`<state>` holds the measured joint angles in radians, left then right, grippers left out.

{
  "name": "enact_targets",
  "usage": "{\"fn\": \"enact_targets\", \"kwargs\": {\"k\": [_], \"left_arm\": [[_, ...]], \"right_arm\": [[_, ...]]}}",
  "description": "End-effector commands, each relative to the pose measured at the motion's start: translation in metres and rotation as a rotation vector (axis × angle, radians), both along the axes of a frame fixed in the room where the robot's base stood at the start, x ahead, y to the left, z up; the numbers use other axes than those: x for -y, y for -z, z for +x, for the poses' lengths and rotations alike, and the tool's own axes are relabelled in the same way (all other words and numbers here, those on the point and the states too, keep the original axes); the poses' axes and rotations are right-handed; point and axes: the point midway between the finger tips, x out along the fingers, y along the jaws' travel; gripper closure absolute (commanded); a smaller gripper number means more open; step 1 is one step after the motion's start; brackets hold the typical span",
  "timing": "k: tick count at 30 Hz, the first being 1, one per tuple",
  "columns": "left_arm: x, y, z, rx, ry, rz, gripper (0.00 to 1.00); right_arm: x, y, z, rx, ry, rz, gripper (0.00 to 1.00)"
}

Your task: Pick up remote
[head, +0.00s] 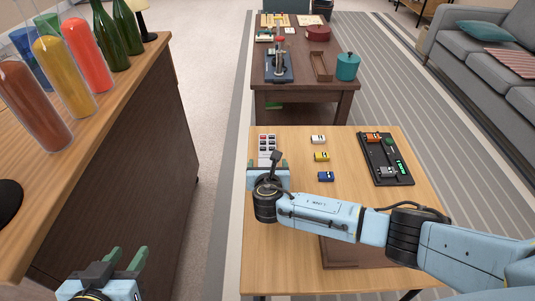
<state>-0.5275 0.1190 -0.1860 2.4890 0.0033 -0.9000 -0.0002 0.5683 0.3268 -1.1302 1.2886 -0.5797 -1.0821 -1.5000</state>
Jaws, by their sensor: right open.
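A pale remote (266,141) with rows of dark and reddish buttons lies near the far left corner of the wooden table (290,250). My left gripper (126,258) is open and empty at the bottom left, low beside the bar counter, well away from the remote.
Three small toy cars, white (318,139), yellow (321,157) and blue (326,176), stand right of the remote. A black tray (388,174) with small cars lies further right. The bar counter (135,110) with bottles is left. A dark table (330,100) stands beyond.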

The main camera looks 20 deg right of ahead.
Motion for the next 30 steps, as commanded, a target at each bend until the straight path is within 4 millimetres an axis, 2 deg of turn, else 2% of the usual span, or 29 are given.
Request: {"fn": "enact_targets", "kwargs": {"k": [4, 10, 15, 21, 30], "left_arm": [[0.009, -0.020, 0.013, 0.144, 0.012, -0.039, 0.64], [0.016, -0.043, 0.021, 0.289, 0.024, -0.079, 0.64], [0.017, -0.051, 0.023, 0.330, 0.026, -0.091, 0.64], [0.017, -0.052, 0.023, 0.330, 0.026, -0.091, 0.64], [0.017, -0.051, 0.023, 0.329, 0.026, -0.091, 0.64]], "right_arm": [[0.003, 0.005, 0.009, 0.001, 0.001, -0.002, 0.22], [0.005, 0.008, 0.017, 0.001, 0.001, -0.002, 0.22], [0.006, 0.008, 0.019, 0.000, 0.001, -0.001, 0.22], [0.006, 0.008, 0.019, 0.000, 0.001, -0.001, 0.23], [0.006, 0.008, 0.019, 0.000, 0.000, -0.001, 0.62]]}}
